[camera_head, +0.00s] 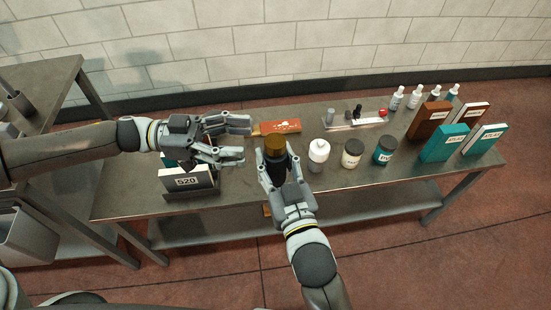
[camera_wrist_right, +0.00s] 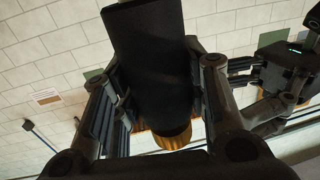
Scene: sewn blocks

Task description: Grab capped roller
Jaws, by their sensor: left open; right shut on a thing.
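The capped roller (camera_head: 275,147) is a dark cylinder with an amber-brown end. My right gripper (camera_head: 278,166) is shut on it over the middle of the table. In the right wrist view the black body (camera_wrist_right: 150,50) sits between the fingers of my right gripper (camera_wrist_right: 160,95), with the amber end (camera_wrist_right: 172,136) at the lower part. My left gripper (camera_head: 241,139) is open and empty, to the left of the roller, with its fingers pointing right toward it. Whether the roller touches the table cannot be told.
A box marked 520 (camera_head: 186,181) stands below the left gripper. A red-orange packet (camera_head: 280,127) lies behind the roller. A white bottle (camera_head: 318,152), two jars (camera_head: 352,154) (camera_head: 385,150), small dropper bottles (camera_head: 397,98) and several upright boxes (camera_head: 444,143) stand to the right. The front middle table is clear.

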